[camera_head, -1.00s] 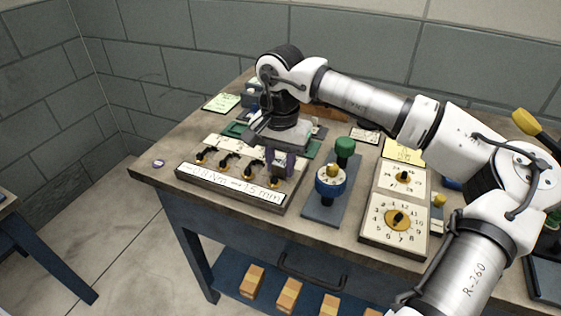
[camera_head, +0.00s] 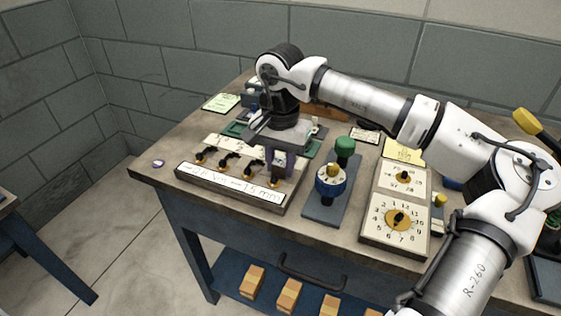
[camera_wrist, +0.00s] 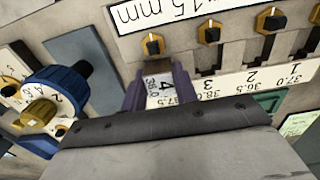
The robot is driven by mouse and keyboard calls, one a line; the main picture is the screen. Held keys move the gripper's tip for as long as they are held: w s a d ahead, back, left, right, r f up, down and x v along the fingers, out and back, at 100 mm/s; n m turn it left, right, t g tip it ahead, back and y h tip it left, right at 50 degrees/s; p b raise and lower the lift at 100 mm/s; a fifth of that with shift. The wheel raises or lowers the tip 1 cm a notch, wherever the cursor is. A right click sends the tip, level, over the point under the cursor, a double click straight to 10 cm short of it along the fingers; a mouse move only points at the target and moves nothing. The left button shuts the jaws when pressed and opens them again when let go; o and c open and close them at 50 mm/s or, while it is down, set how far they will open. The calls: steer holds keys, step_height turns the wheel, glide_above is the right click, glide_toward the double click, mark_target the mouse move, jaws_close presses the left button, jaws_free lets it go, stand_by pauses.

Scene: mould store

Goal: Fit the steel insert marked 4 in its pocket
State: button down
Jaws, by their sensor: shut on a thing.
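My gripper (camera_wrist: 160,88) points down at the right end of the slotted block (camera_head: 235,199). In the head view it (camera_head: 279,163) is over the block's last slot. In the wrist view its two purple fingers are closed about a narrow piece with a pale face marked 4, which I take for the steel insert (camera_wrist: 165,86). Its lower part is hidden, so I cannot tell how deep it sits. The pocket (camera_wrist: 153,62) lies in line with it, largely covered by the fingers, with a brass-and-black knob (camera_wrist: 153,43) at its end. Other slots beside it are marked 3, 2 and 1.
A plate with a blue-rimmed knob (camera_head: 331,181) and a green knob (camera_head: 345,147) stands close right of the block. Farther right is a dial box (camera_head: 379,237). A green notecard (camera_head: 221,103) lies at the back left. The bench's front left corner is mostly clear.

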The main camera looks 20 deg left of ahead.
stand_by(0.4)
steer(key=c, duration=1)
jaws_free()
steer(key=shift+o, duration=0.4)
steer(key=o, duration=0.3)
steer(key=shift+r+p, duration=2.4)
steer(key=shift+r, duration=1.4)
steer(key=shift+s+f, duration=0.1)
